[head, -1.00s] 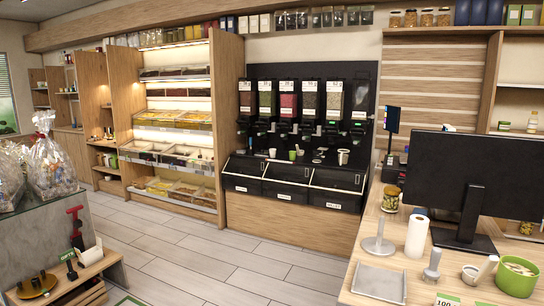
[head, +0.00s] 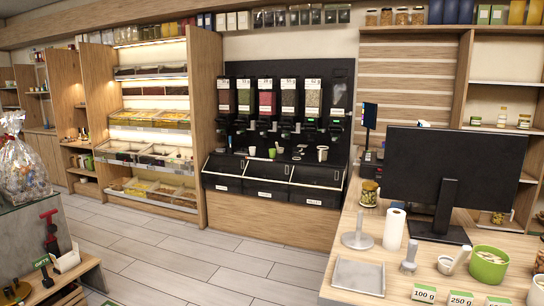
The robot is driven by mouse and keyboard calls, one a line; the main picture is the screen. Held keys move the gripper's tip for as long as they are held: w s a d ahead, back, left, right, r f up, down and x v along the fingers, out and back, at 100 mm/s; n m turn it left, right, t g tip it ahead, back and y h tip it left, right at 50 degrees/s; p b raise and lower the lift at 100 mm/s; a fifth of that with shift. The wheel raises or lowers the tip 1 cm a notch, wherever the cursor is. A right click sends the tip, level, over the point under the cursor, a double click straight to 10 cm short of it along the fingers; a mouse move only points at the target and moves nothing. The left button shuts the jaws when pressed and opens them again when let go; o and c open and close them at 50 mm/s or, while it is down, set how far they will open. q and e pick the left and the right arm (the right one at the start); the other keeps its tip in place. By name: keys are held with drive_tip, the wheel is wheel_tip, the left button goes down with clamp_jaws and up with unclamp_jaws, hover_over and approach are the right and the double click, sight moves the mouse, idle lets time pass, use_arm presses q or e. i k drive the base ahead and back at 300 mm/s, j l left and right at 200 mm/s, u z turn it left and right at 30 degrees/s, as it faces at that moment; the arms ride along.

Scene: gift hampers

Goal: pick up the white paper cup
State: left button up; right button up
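A small white cup (head: 322,153) stands upright on the black ledge below the row of dispensers, toward the right end. A smaller white item (head: 252,150) stands further left on the same ledge, and a small green cup (head: 272,153) is just right of it. At this distance I cannot tell which white one is paper. Neither of my grippers is in view.
A wooden counter (head: 338,246) at the right holds a black monitor (head: 452,165), a paper roll (head: 394,229), a metal tray (head: 358,276) and a green bowl (head: 488,266). A display case (head: 32,225) stands at left. Tiled floor (head: 190,252) lies open between.

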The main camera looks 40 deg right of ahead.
sight(252, 151)
drive_tip(key=i+j+z, duration=0.2)
drive_tip(key=i, duration=1.55)
drive_tip(key=i+l+z, duration=0.2)
drive_tip(key=i+z, duration=0.75)
drive_tip(key=i, duration=0.15)
drive_tip(key=i+j+z, duration=0.15)
drive_tip(key=i+z, duration=0.35)
drive_tip(key=i+u, duration=0.1)
drive_tip(key=i, duration=0.75)
drive_tip(key=i+l, duration=0.15)
drive_tip(key=i, duration=0.7)
drive_tip(key=i+j+u, duration=0.05)
